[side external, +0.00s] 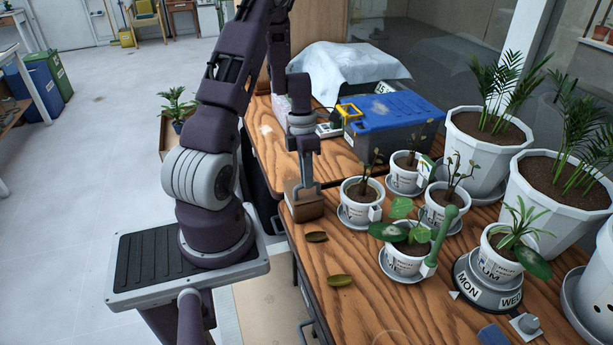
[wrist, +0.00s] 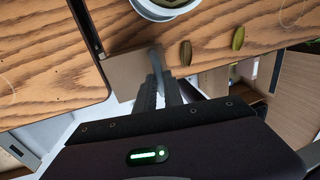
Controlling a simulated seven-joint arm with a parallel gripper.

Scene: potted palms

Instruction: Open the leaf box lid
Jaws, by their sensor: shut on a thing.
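The leaf box (side external: 304,207) is a small brown box at the left edge of the wooden table. In the wrist view its flat brown top (wrist: 124,74) shows just left of my fingers. My gripper (side external: 309,184) points down at the box and is shut on its lid. In the wrist view the gripper (wrist: 157,75) closes at the right side of the box top, at a grey upright part. My fingers partly hide the grip. I cannot tell whether the lid is raised. Two loose leaves, one brown (side external: 316,237) and one olive (side external: 340,280), lie in front of the box.
A white pot (side external: 357,212) stands close right of the box, with several more potted plants beyond. A blue-lidded crate (side external: 393,108) and a cloth-covered thing (side external: 340,65) stand behind. The table's left edge drops off beside the box. The front of the table is mostly bare.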

